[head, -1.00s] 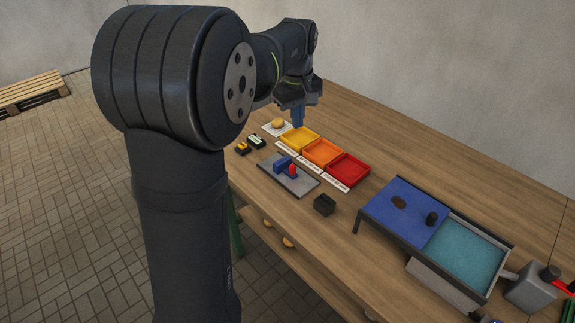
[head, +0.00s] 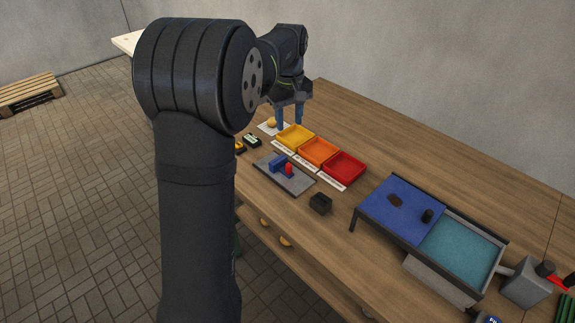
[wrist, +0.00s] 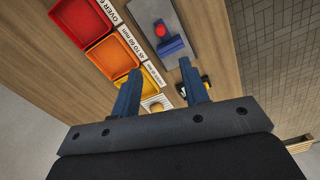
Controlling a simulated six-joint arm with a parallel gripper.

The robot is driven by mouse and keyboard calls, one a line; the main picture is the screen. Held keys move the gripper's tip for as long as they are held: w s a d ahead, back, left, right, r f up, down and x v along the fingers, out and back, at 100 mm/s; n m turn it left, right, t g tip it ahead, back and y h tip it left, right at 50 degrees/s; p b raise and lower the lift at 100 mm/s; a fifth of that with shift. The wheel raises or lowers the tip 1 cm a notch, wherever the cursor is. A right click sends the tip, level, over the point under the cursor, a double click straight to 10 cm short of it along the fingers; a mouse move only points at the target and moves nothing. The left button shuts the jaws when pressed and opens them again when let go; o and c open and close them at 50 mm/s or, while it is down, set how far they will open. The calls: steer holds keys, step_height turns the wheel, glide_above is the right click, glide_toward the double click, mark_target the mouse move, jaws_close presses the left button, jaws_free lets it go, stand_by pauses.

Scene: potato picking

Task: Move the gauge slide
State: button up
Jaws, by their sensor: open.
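The gauge is a grey plate (head: 298,184) lying on the table in front of the coloured trays. A blue block (head: 277,162) and a red piece (head: 289,170) stand on it; I cannot tell which part is the slide. In the wrist view the blue block (wrist: 172,46) and the red piece (wrist: 160,29) show beyond my fingers. My gripper (head: 289,125) is open and empty, fingers pointing down, above the table near the yellow tray and the potato. In the wrist view my gripper (wrist: 161,69) has its fingers wide apart, away from the gauge.
Yellow (head: 295,137), orange (head: 318,151) and red (head: 344,168) trays with label strips stand in a row. A potato (head: 271,123) lies on a white sheet. A small black box (head: 320,203) stands right of the gauge. A blue-topped stand (head: 385,210) is farther right.

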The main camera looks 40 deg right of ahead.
mark_target(289, 165)
steer(key=f, duration=1.7)
steer(key=shift+w+d+f, duration=0.1)
steer(key=shift+w+f, duration=0.1)
steer(key=shift+f, duration=0.2)
steer(key=shift+s, duration=0.1)
jaws_close()
